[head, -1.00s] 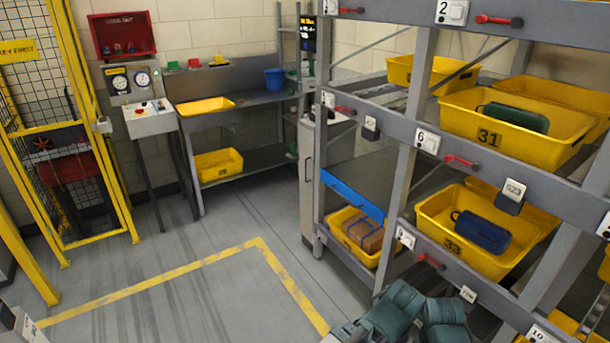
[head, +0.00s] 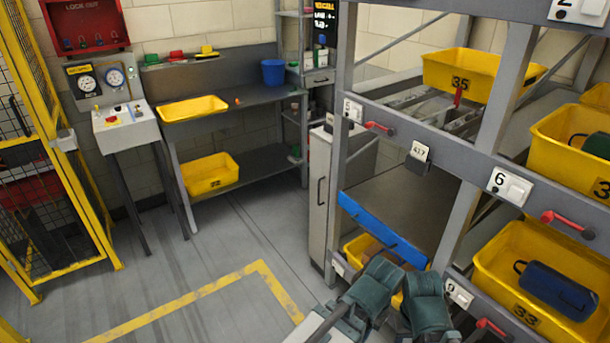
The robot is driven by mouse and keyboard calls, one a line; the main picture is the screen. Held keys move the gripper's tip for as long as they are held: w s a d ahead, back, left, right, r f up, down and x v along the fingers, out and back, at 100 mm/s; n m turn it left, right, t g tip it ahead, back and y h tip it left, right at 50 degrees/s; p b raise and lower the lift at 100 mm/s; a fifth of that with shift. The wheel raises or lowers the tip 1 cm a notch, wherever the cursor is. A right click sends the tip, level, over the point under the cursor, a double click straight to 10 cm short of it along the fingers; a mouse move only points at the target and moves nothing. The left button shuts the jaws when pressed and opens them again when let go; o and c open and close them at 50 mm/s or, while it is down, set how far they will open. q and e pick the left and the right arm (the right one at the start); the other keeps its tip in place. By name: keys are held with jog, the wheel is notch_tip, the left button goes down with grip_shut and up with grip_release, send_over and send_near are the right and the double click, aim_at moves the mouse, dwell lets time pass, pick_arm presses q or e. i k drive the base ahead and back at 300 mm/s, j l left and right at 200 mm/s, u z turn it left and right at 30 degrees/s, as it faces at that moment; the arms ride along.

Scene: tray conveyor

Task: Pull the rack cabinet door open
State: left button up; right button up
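A narrow grey cabinet (head: 318,215) stands at the left end of the shelf rack (head: 344,100), in the middle of the head view. Its door looks closed, with a dark vertical handle (head: 321,191) on its front. The rack's post and shelves hide part of the cabinet's right side. My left gripper is out of view.
A workbench (head: 250,106) and control stand (head: 124,128) are behind. The yellow-framed cage (head: 75,160) is at left. Floor before the cabinet is clear.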

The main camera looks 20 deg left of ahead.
aim_at(320, 152)
jog(key=i+j, duration=0.8)
jog(key=i+j+u, duration=0.1)
jog(key=i+j, duration=0.65)
jog(key=j, duration=0.3)
